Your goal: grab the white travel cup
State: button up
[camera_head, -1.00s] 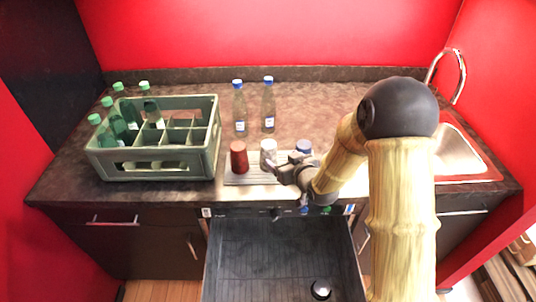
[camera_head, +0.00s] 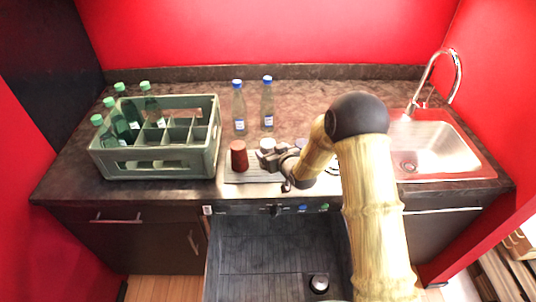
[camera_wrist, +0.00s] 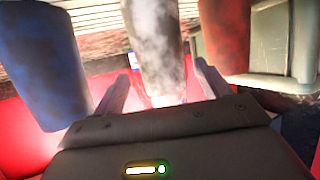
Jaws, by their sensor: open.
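In the wrist view the mottled white cup (camera_wrist: 160,45) lies between the two open fingers of my gripper (camera_wrist: 164,75), with space on both sides. The blue cup (camera_wrist: 42,65) is left of the fingers there, the red cup (camera_wrist: 224,35) right.
A green crate (camera_head: 158,172) with several bottles stands on the left. Two clear bottles with blue caps (camera_head: 238,107) stand behind the cups. A sink (camera_head: 435,150) with a faucet is on the right.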

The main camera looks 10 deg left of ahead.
jog(key=shift+p+x, duration=0.95)
jog(key=shift+x, duration=1.45)
jog(key=shift+a, duration=0.15)
jog(key=c, duration=1.2)
